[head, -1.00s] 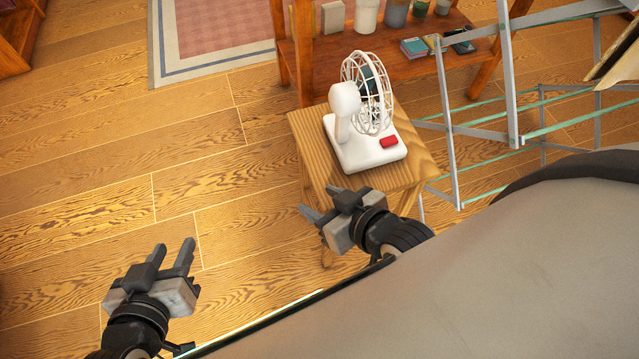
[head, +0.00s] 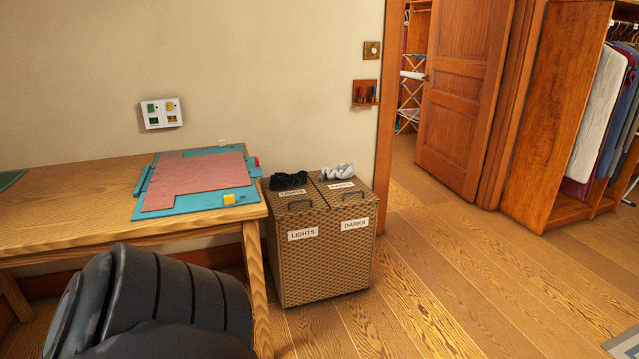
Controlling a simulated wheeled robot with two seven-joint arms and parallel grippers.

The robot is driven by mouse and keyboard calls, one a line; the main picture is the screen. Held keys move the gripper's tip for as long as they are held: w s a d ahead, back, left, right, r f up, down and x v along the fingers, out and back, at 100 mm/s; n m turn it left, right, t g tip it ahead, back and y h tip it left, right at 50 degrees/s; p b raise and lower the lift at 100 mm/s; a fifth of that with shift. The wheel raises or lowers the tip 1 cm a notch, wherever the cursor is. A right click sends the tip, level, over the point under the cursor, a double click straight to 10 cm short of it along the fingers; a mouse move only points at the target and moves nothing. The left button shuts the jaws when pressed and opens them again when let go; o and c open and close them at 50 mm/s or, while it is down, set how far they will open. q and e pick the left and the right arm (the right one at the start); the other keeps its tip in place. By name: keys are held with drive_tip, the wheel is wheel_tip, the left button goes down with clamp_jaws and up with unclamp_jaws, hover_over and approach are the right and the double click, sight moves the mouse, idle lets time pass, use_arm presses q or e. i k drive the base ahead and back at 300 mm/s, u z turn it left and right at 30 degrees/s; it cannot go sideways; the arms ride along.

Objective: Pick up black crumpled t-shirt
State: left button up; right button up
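A black crumpled t-shirt (head: 288,180) lies in a small heap on top of the wicker laundry hamper (head: 325,263). It rests toward the back of the left lid, above the front label LIGHTS. A light grey crumpled cloth (head: 338,171) lies beside it on the right lid, above the label DARKS. Both lids look closed, each with a dark handle. Neither of my grippers shows in the head view.
A wooden table (head: 60,215) stands left of the hamper, with a teal mat (head: 150,212) and pink fabric (head: 200,180) on it. Open floor (head: 450,280) lies right of the hamper, toward a wooden door (head: 465,95) and hanging clothes (head: 600,110).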

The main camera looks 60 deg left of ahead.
sight(280, 181)
drive_tip(key=u, duration=1.3)
drive_tip(key=i, duration=3.7)
drive_tip(key=u, duration=3.45)
drive_tip(key=i, duration=0.55)
drive_tip(key=u, duration=0.05)
